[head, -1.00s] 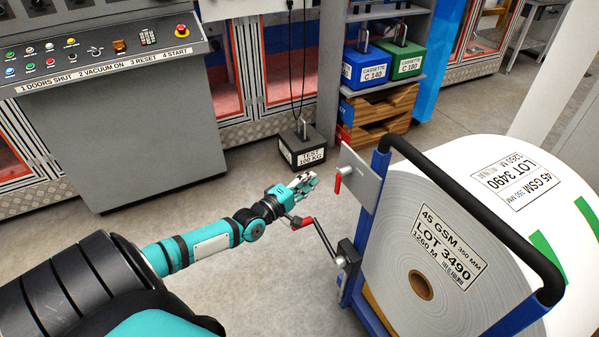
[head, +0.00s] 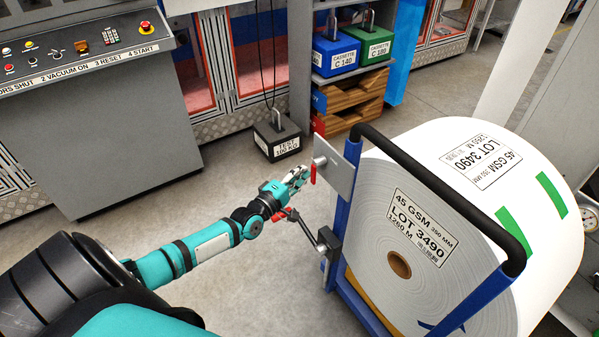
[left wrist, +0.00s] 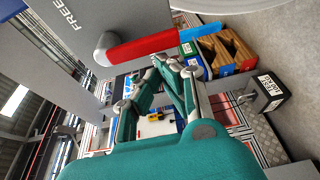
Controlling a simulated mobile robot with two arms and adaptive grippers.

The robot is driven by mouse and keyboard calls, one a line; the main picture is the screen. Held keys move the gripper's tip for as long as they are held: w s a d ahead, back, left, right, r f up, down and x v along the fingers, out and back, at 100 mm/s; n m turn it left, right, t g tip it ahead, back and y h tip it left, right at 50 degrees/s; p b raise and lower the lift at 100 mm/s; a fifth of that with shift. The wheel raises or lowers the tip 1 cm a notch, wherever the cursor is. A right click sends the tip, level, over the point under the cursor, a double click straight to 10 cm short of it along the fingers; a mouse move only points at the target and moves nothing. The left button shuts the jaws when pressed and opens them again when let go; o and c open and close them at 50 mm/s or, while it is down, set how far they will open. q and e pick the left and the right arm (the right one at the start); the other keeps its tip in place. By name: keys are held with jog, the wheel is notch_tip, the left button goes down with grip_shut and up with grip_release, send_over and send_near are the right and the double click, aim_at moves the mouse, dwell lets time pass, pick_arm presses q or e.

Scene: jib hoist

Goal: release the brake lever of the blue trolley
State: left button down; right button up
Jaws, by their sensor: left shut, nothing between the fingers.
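The blue trolley (head: 342,205) stands at the right, carrying a big white roll (head: 375,215) marked LOT 3490. A grey plate (head: 338,170) on its left upright holds a red lever (head: 313,173), which hangs roughly vertical in the head view. In the left wrist view the red lever (left wrist: 150,47) sticks out from a grey knob on the plate (left wrist: 80,25), where the word FREE shows. My left gripper (head: 300,174) is shut and empty, just left of the lever. In the left wrist view its fingers (left wrist: 170,68) are just below the lever; I cannot tell if they touch. My right gripper is out of view.
A crank (head: 303,228) with a red grip juts from the trolley below the plate, close to my left wrist. A test weight (head: 277,140) stands on the floor behind. A control console (head: 110,130) is at left.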

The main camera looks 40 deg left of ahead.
aim_at(313, 181)
pick_arm(q)
jog(key=shift+s+d+f+n, duration=0.1)
jog(key=shift+d+f+n, duration=0.15)
jog(key=shift+n, duration=0.45)
jog(key=shift+d+g+p, duration=0.1)
jog(key=shift+g+p, duration=0.2)
jog(key=d+n+g+p, duration=0.1)
jog(key=n, duration=0.2)
jog(key=s+d+n+g+h+p, duration=0.1)
jog(key=d+n, duration=0.1)
jog(key=shift+s+n+p, duration=0.15)
jog(key=shift+n+p, duration=0.2)
jog(key=shift+n, duration=0.05)
jog(key=d+n+h+p, duration=0.1)
jog(key=n+p, duration=0.1)
jog(key=s+d+r+n+g+h+p, duration=0.1)
jog(key=n+p, duration=0.1)
jog(key=d+r+n+g+h+p, duration=0.1)
jog(key=n+p, duration=0.2)
jog(key=shift+s+d+r+h, duration=0.15)
jog(key=shift+r+h, duration=0.1)
jog(key=shift+h, duration=0.05)
dwell(0.4)
